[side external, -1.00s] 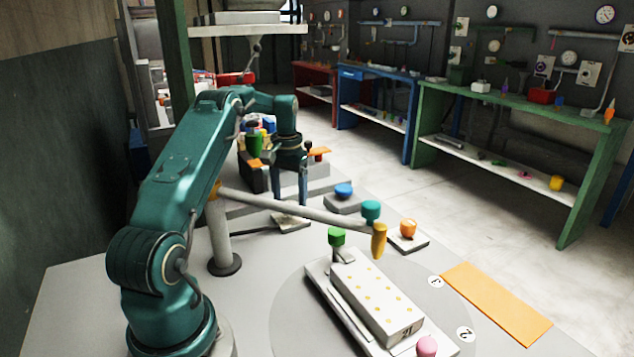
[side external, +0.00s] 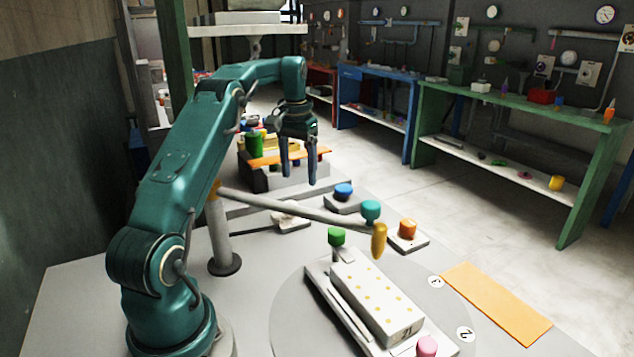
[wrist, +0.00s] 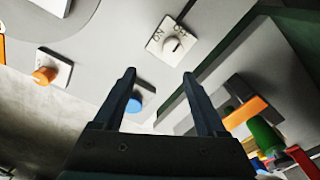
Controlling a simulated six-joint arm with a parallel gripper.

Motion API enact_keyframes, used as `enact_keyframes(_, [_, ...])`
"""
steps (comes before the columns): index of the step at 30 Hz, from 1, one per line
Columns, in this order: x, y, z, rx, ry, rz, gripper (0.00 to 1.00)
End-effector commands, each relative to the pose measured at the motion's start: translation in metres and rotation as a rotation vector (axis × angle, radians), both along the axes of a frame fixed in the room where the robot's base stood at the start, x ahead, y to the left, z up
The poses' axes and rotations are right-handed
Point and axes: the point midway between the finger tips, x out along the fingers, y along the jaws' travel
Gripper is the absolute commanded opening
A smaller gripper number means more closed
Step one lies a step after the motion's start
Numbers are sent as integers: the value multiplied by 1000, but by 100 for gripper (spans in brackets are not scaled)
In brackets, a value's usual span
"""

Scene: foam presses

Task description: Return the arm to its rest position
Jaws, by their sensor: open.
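My gripper (side external: 299,180) is open and empty, raised above the back of the table in the side external view. Its two dark fingers point down, clear of everything below. In the wrist view my gripper (wrist: 160,80) shows both fingers spread apart. An on/off switch plate (wrist: 173,40) with a round white knob lies beyond the fingertips; this plate (side external: 291,217) is also on the table in the side external view. The blue button (side external: 344,191) on a grey base is right of the fingers; in the wrist view the blue button (wrist: 134,103) is partly hidden by the left finger.
An orange knob (side external: 408,229) sits on a white plate. A grey bar (side external: 290,207) runs from a post to a yellow handle (side external: 379,240). A bin of coloured parts (side external: 283,171) stands behind the gripper.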

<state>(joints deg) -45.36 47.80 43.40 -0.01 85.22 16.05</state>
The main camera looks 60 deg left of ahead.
Motion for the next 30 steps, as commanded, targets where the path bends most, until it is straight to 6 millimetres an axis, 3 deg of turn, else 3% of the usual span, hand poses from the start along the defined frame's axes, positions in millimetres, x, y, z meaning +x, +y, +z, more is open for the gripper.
enact_keyframes(3, [15, -36, 41, 47, -51, -93, 74])
enact_keyframes(7, [18, -83, 77, 85, -105, -192, 74])
enact_keyframes(15, [-9, -176, 121, 135, -220, -359, 74])
enact_keyframes(23, [-63, -245, 124, 147, -333, -486, 74])
enact_keyframes(30, [-121, -283, 89, 128, -418, -564, 74])
